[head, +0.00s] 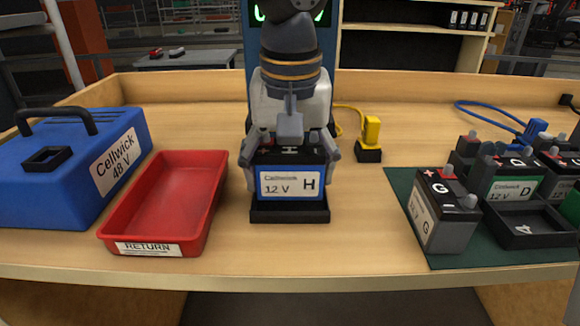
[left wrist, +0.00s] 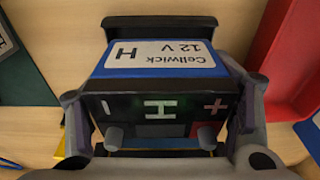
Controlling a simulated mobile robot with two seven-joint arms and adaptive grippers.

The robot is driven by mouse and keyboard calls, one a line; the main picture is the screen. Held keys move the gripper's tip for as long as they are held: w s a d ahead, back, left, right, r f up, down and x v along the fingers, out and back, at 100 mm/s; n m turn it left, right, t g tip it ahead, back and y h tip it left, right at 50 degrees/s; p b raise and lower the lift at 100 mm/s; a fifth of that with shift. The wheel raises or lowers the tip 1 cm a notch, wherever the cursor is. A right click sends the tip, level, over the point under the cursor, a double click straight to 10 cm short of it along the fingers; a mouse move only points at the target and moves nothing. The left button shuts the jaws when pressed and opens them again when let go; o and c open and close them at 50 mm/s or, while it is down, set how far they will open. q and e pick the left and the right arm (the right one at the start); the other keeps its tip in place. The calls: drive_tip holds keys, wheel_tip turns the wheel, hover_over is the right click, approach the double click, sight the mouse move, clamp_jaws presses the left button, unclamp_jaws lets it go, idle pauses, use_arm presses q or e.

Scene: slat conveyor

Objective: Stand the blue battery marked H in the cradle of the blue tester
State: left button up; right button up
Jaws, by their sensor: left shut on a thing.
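The blue battery marked H (head: 290,184) is upright, its label facing me, at the small black cradle (head: 290,213) on the bench. Its lower edge meets the cradle's front wall; I cannot tell whether it rests on the cradle floor. My left gripper (head: 290,160) is shut on the battery from above, one finger on each side. The left wrist view shows the battery's top (left wrist: 155,108) with its two posts between the fingers, and the cradle's dark edge (left wrist: 160,22) beyond the label. The blue tester (head: 254,60) with a green display stands behind, mostly hidden by my arm.
A red RETURN tray (head: 170,195) and a blue 48 V case (head: 60,170) are left. A dark green mat (head: 400,183) at right holds battery G (head: 443,212), other batteries and an empty black holder (head: 528,225). A yellow connector (head: 371,130) stands behind.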

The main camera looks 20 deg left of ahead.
use_arm(q)
drive_tip(key=shift+f, duration=1.1)
drive_tip(key=o, duration=1.4)
drive_tip(key=r, duration=0.4)
drive_tip(key=s+r, duration=0.1)
drive_tip(key=r, duration=0.7)
drive_tip(key=shift+s+d, duration=0.3)
drive_tip(key=shift+s, duration=0.05)
drive_tip(key=shift+f, duration=0.1)
